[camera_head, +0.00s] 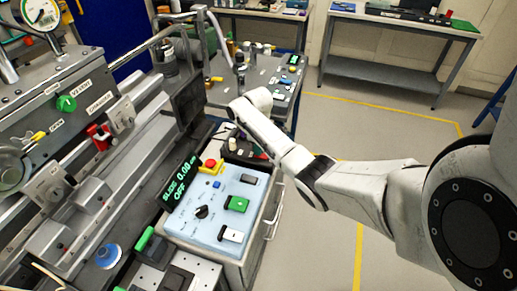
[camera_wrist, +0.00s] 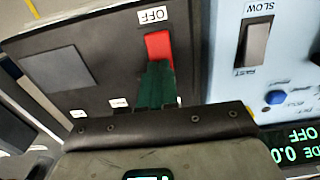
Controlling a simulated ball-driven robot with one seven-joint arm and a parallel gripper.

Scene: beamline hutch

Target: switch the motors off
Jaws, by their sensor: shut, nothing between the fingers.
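A white label (camera_wrist: 151,15) reading OFF sits beside the red end.
The blue control panel (camera_head: 213,222) has a red stop button (camera_head: 211,165), a knob and a green switch (camera_head: 237,204). Its display (camera_head: 181,181) reads OFF. A SLOW/FAST switch (camera_wrist: 256,43) is beside the dark panel. Open floor (camera_head: 330,130) lies right.

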